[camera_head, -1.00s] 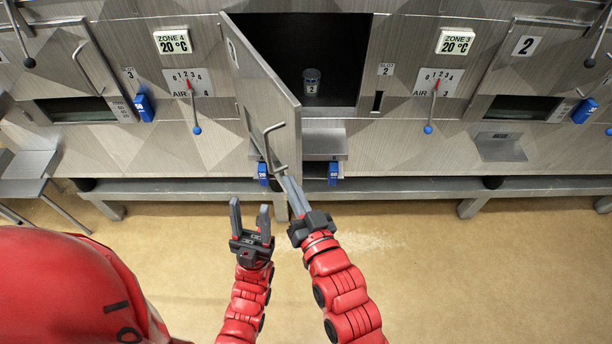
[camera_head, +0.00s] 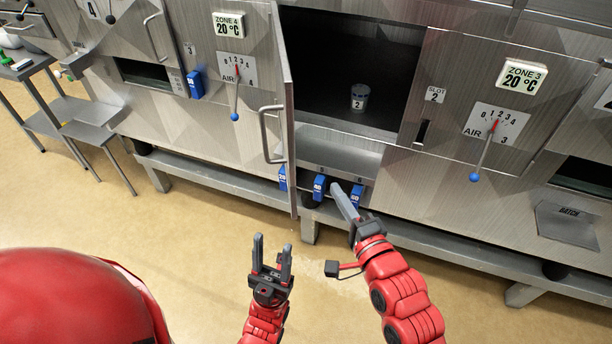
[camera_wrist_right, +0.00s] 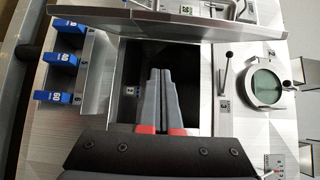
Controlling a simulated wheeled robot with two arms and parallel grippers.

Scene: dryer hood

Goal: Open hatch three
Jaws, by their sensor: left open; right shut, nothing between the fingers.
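A hinged hatch door (camera_head: 284,120) stands swung wide open, seen nearly edge-on in the head view, with a bar handle (camera_head: 266,135) on its front face. I cannot read a number on it. The dark chamber (camera_head: 320,60) behind it is exposed, and a small grey cup (camera_head: 359,97) marked 2 stands inside. My right gripper (camera_head: 337,188) is shut and empty, to the right of the door and below the opening; its fingers (camera_wrist_right: 160,75) also show in the right wrist view. My left gripper (camera_head: 272,243) is open and empty, below the door.
Blue numbered tabs (camera_head: 319,187) hang under the opening, close to the right gripper. Air levers with blue knobs (camera_head: 474,177) stick out on both sides. A low grey rail (camera_head: 450,249) runs along the base. A metal side table (camera_head: 75,115) stands left. The tan floor in front is clear.

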